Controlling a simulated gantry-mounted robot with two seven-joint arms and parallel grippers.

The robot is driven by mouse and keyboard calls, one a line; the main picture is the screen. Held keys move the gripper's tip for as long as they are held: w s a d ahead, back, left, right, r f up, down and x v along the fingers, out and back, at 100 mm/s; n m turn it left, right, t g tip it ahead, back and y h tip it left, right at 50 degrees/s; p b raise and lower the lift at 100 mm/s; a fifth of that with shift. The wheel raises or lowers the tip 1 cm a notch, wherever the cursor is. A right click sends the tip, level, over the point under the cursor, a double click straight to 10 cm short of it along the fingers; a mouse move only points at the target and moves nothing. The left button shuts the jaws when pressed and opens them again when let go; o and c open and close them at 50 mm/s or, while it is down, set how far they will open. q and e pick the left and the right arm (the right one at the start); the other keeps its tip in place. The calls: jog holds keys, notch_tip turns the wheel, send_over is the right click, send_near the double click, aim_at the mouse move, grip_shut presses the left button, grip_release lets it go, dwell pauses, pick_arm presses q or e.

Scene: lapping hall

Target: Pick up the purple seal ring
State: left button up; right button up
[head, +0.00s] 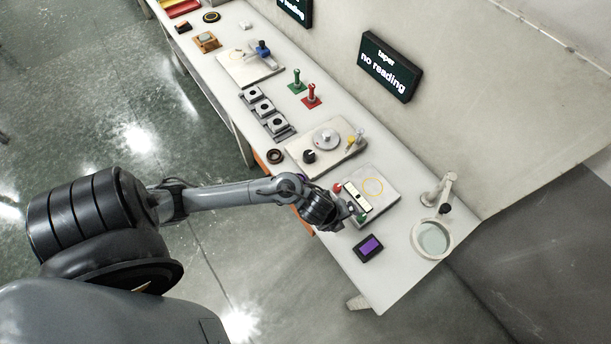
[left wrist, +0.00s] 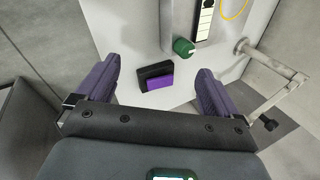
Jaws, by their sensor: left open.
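My left gripper (head: 346,213) is over the near end of the bench, beside a small plate. In the left wrist view its two purple fingers (left wrist: 155,88) are spread apart with nothing gripped between them. My right gripper is not in view.
A dark ring (head: 274,156) and a round-disc plate (head: 326,138) sit farther back.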

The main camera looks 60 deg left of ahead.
pick_arm(q)
jog(key=a+f+m+g, duration=0.1)
jog(key=a+m, duration=0.2)
jog(key=a, duration=0.4)
jog(key=s+a+f+m+g, duration=0.1)
jog(key=a+f+m+g, duration=0.1)
jog(key=a, duration=0.5)
jog(key=a+f+m+g+y+b, duration=0.1)
jog(key=a+m, duration=0.3)
jog(key=a, duration=0.4)
jog(key=shift+s+a+f+m+g, duration=0.15)
jog(key=shift+s+m+g, duration=0.25)
jog(key=shift+g, duration=0.3)
jog(key=shift+a+f, duration=0.15)
jog(key=shift+f, duration=2.95)
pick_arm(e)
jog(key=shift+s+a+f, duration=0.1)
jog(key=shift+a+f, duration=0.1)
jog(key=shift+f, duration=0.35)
pick_arm(q)
jog(key=c, duration=1.1)
jog(key=shift+w, duration=0.1)
jog(key=shift+c, duration=0.3)
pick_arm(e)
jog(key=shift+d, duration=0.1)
pick_arm(q)
jog(key=shift+r, duration=0.15)
